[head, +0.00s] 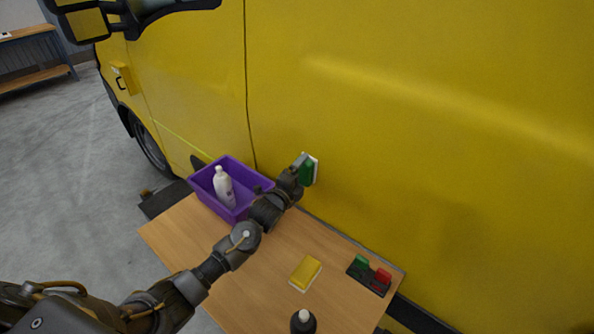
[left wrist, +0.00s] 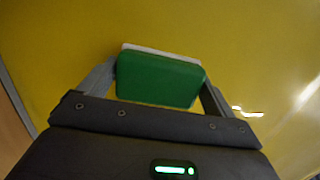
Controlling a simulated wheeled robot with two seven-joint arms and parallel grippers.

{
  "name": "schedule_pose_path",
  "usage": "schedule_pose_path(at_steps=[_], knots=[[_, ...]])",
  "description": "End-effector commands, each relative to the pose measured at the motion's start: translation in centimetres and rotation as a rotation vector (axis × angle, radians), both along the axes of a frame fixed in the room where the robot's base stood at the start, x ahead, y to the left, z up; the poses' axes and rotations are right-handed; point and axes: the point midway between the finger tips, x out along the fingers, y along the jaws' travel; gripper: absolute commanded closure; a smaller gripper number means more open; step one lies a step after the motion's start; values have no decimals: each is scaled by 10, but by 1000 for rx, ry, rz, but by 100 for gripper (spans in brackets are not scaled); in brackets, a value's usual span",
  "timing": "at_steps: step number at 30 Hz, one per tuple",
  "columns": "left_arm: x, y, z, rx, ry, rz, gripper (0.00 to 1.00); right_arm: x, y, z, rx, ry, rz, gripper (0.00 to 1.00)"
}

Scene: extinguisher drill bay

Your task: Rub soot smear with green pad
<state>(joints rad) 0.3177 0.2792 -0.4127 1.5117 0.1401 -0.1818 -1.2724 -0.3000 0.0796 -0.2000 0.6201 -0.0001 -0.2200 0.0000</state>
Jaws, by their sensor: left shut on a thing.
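My left gripper (head: 298,166) is shut on the green pad (head: 308,171), gripping it by its sides. The pad has a green body and a white face. In the left wrist view, the green pad (left wrist: 160,78) sits between the fingers of my left gripper (left wrist: 158,85), its white edge toward the yellow van panel (head: 400,130). The pad is at the panel just above the table's far edge; I cannot tell whether it touches. No soot smear shows clearly on the panel around the pad; the pad and gripper hide part of it. My right gripper is not in view.
The wooden table (head: 262,290) holds a purple bin (head: 236,215) with a white bottle (head: 223,187), a yellow sponge (head: 306,271), a black tray (head: 368,281) with green and red items, and a dark bottle (head: 303,322). The van wall bounds the table's far side.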

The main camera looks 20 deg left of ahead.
Motion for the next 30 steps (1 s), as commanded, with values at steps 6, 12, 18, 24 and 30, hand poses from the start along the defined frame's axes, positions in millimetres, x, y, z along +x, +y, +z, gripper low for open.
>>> schedule_pose_path(at_steps=[6, 12, 18, 24, 30], knots=[[-5, -17, 1, -1, -1, -2, 28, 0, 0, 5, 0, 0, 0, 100], [-5, -18, 1, -1, -2, -2, 28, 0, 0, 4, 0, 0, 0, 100], [-11, -15, 3, -1, -2, -2, 28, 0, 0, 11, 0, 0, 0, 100], [-32, -8, 3, 0, 1, -2, 28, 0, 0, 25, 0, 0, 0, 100], [-51, -1, 3, -1, 0, -1, 28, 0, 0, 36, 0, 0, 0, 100]])
